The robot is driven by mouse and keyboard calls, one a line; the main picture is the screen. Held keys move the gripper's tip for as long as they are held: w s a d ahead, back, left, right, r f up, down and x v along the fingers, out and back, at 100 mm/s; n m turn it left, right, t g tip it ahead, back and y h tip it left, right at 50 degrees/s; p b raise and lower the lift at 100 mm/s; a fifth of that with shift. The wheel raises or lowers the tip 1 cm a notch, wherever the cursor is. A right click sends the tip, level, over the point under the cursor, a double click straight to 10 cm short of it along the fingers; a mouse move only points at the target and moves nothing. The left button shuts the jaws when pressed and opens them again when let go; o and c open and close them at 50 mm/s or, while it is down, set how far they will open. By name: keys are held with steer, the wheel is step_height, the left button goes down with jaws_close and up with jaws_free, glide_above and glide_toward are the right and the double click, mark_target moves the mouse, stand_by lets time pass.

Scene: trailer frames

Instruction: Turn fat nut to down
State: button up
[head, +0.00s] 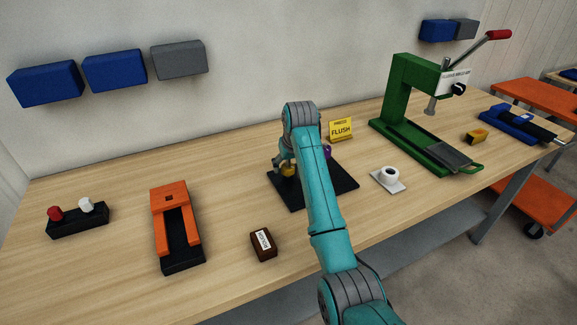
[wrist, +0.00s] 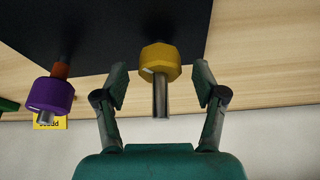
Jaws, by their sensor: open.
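A yellow faceted nut (wrist: 160,61) sits on a grey metal shaft in the middle of the wrist view. My gripper (wrist: 160,78) is open, with one finger on each side of the nut and shaft, and gaps show on both sides. A purple round nut (wrist: 51,94) on another shaft stands to the left. In the head view the yellow nut (head: 287,171) shows under my wrist, and the purple nut (head: 327,151) is partly hidden behind my arm. Both stand over a black base plate (head: 346,182). I cannot tell which nut is called fat.
A yellow sign (head: 341,130) stands behind the plate. A brown labelled block (head: 263,244) and an orange fixture (head: 171,197) are to the left. Bare table lies between them.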

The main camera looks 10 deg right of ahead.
steer(key=shift+w+f, duration=0.15)
steer(key=shift+f, duration=0.25)
steer(key=c, duration=1.1)
steer(key=shift+c, duration=0.2)
steer(key=shift+a+m+h, duration=0.1)
steer(key=shift+m+h, duration=0.5)
steer(key=shift+m, duration=0.95)
steer(key=shift+a+m+h, duration=0.1)
steer(key=shift+m+h, duration=0.5)
steer(key=shift+m, duration=0.95)
steer(key=shift+r, duration=0.1)
steer(key=o, duration=1.1)
